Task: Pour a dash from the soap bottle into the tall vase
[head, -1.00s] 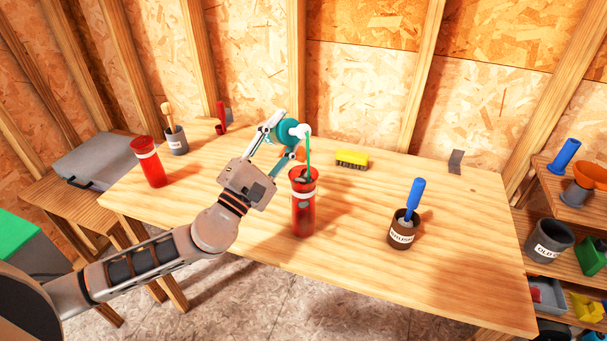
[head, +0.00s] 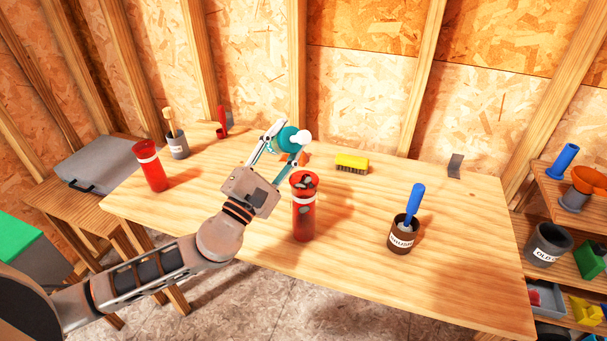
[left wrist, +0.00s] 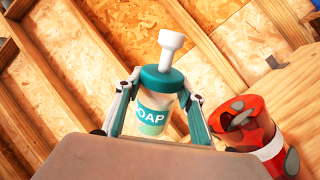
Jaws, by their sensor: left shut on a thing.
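The soap bottle (head: 286,138) has a teal cap and a white pump top. My left gripper (head: 283,143) is shut on it and holds it above the table, behind and slightly left of a tall red vase. In the left wrist view the bottle's SOAP label (left wrist: 154,115) shows between the fingers. The bottle looks tilted, with its pump top toward the right in the head view. The tall red vase (head: 303,221) has a white band and grey lumps at its mouth. It stands upright and also shows in the left wrist view (left wrist: 266,145). My right gripper is out of view.
A similar red vessel (head: 150,166) stands at the table's left, near a grey pot (head: 177,146). A brown pot (head: 402,238) with a blue-handled tool stands right of the vase. A yellow brush (head: 352,161) lies behind. The table's right side is mostly clear.

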